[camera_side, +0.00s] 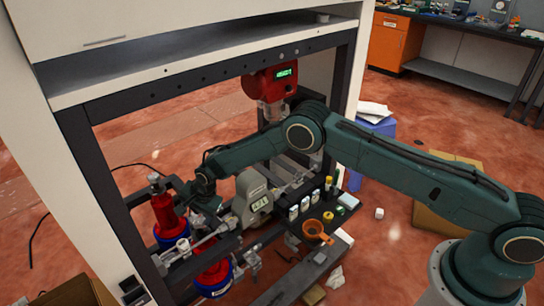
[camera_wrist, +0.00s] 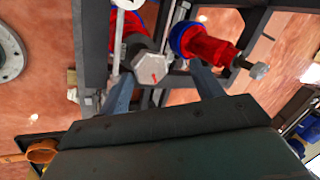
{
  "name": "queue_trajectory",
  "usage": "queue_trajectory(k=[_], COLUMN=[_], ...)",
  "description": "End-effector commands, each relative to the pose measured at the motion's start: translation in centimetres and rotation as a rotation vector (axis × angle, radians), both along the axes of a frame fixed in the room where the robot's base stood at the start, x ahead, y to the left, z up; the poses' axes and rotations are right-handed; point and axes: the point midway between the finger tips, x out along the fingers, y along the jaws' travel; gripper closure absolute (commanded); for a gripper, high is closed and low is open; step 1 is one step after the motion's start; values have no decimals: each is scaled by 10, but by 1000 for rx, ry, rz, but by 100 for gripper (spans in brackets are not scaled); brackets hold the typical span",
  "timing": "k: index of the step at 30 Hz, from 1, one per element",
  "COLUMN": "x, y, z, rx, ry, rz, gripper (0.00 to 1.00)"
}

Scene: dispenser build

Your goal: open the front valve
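Two red-and-blue valve units sit in the dark frame in the side view: a rear-left one (camera_side: 162,212) and a nearer one (camera_side: 213,272), partly hidden by fittings. My gripper (camera_side: 206,200) hangs beside them, its fingers hard to make out there. In the wrist view my gripper (camera_wrist: 164,86) is open, with two blue-grey fingers well apart. A grey hexagonal knob (camera_wrist: 152,68) with a red mark shows between the fingers; I cannot tell whether they touch it. A second red valve body (camera_wrist: 205,45) with a grey end knob (camera_wrist: 258,70) lies to its right. I cannot tell which is the front valve.
A red device with a green display (camera_side: 283,75) hangs from the frame. A grey machine (camera_side: 252,198) stands right of the valves. A dark tray (camera_side: 292,232) with small bottles and an orange funnel (camera_side: 316,231) lie further right. Frame posts (camera_side: 90,180) stand close at left.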

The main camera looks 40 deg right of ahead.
Motion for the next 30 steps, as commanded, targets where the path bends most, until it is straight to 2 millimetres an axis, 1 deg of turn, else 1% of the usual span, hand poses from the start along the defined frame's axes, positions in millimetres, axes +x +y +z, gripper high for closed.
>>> queue_trajectory(k=[1,10,15,26,30], x=[4,4,3,2,1], y=[2,2,2,1,3], z=[9,25,29,30,38], rx=[6,6,4,3,1], ry=[-15,-14,-9,-7,-9], rz=[1,1,1,2,24], gripper=[39,39,39,39,39])
